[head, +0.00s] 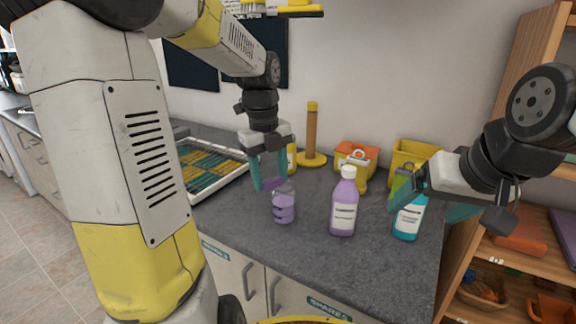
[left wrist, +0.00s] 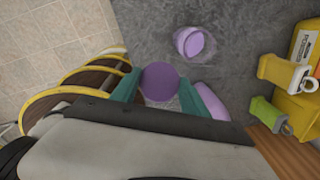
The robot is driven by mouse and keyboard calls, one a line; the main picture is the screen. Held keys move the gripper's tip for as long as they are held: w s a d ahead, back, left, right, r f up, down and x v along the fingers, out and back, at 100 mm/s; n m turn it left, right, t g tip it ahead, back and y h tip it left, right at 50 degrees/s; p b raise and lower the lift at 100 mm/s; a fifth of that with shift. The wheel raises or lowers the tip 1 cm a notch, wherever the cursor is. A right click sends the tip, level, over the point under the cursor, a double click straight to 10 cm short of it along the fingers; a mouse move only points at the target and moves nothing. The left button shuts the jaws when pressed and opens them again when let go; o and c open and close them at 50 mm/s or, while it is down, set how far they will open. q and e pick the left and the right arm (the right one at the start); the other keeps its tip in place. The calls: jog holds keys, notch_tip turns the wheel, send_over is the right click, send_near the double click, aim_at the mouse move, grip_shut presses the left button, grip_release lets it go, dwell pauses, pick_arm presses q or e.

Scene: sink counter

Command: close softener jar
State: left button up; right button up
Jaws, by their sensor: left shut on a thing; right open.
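The softener jar (head: 284,208) is a small clear jar with purple contents, upright on the grey counter. In the left wrist view the purple jar (left wrist: 190,42) shows its round top uncovered. My left gripper (head: 268,182) is shut on a round purple lid (head: 273,184), held just above and slightly left of the jar. The lid also shows between the teal fingers in the left wrist view (left wrist: 160,82). My right gripper (head: 430,200) is open, at the right near a blue bottle (head: 408,220), and partly hides it.
A purple bottle with a white cap (head: 343,208) stands right of the jar. A tray with a striped mat (head: 215,168) lies at the left. A towel holder (head: 311,138) and yellow bins (head: 408,155) stand at the back. The counter in front of the jar is clear.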

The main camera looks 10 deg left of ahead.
pick_arm(q)
jog(key=s, duration=0.6)
jog(key=shift+s+r, duration=0.35)
jog(key=shift+s, duration=0.05)
jog(key=shift+a, duration=0.1)
